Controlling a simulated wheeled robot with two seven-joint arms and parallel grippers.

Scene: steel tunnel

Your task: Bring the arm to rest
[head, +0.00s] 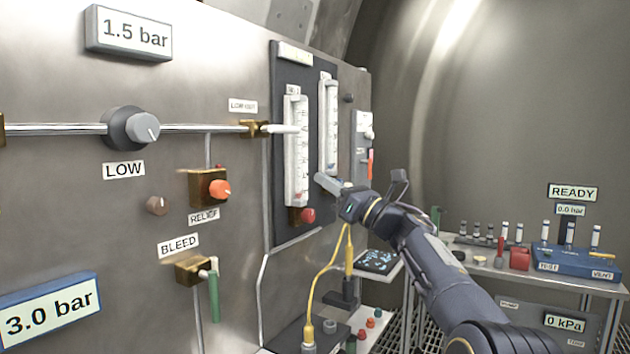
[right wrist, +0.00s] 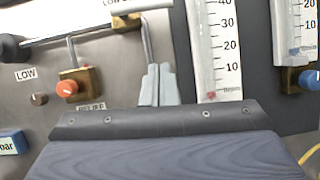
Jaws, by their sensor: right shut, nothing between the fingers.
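My right arm reaches in from the lower right in the head view. Its gripper (head: 325,183) is in front of the flow-tube panel, by the lower part of the right tube. In the right wrist view the two pale fingers (right wrist: 158,85) are together and empty. They appear beside the left gauge tube (right wrist: 215,60); I cannot tell the exact gap to the panel. My left gripper is not in view.
The steel wall carries a LOW knob (head: 132,128), an orange RELIEF knob (head: 219,190) and a green BLEED lever (head: 213,292). A yellow cable (head: 325,270) hangs below my gripper. A side bench holds a blue test block (head: 575,262) and several small fittings.

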